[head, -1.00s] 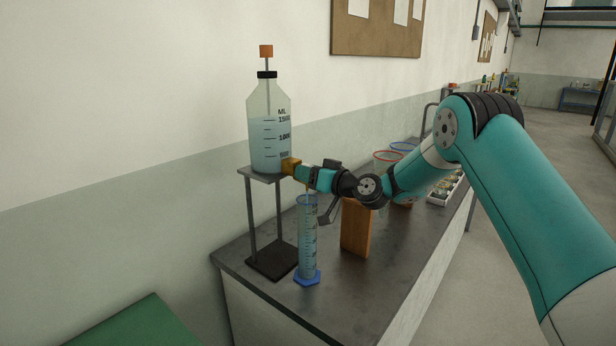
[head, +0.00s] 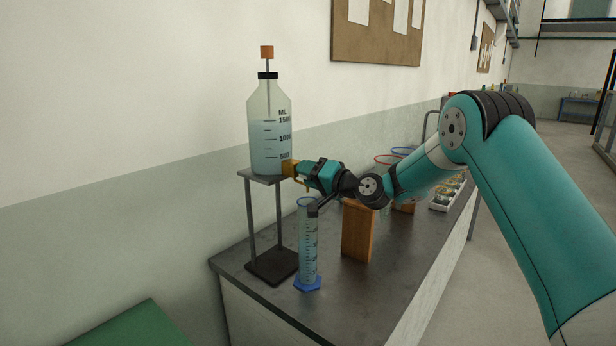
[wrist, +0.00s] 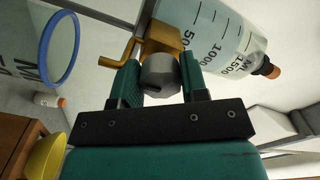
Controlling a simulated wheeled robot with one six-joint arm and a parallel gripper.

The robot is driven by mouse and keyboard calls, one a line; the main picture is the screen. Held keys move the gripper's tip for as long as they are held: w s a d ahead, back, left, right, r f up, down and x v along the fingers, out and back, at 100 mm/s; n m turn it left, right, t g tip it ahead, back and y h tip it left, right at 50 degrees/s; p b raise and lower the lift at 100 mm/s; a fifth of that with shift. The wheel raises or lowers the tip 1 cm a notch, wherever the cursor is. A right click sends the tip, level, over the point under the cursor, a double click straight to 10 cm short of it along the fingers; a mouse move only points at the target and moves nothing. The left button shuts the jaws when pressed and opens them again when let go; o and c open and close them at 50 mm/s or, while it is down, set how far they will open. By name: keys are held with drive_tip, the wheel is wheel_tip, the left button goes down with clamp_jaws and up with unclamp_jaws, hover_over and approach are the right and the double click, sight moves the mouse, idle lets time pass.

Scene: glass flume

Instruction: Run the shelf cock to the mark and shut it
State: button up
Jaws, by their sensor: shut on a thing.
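The shelf bottle (head: 270,145) stands on a raised stand, with blue liquid up to near its 1500 line. Its brass cock (wrist: 152,42) sticks out low on the side, with a bent spout to the left in the wrist view. My gripper (wrist: 161,68) is shut on the cock's grey knob (wrist: 160,78), one finger on each side. In the head view my gripper (head: 298,171) hides most of the cock. A measuring cylinder (head: 309,255) with a blue foot stands upright below the spout. It looks bluish; I cannot read its level or see a stream clearly.
A wooden block (head: 357,232) stands on the bench right of the cylinder, under my arm. Red- and blue-rimmed vessels and a white tray (head: 445,196) are farther back. The stand's dark base (head: 271,266) is left of the cylinder. The front of the bench is clear.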

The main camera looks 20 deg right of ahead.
idle(0.3)
drive_tip(key=o, duration=0.9)
drive_tip(key=b+v, duration=0.7)
drive_tip(key=v, duration=1)
drive_tip(key=shift+s, duration=0.2)
drive_tip(key=shift+d, duration=0.1)
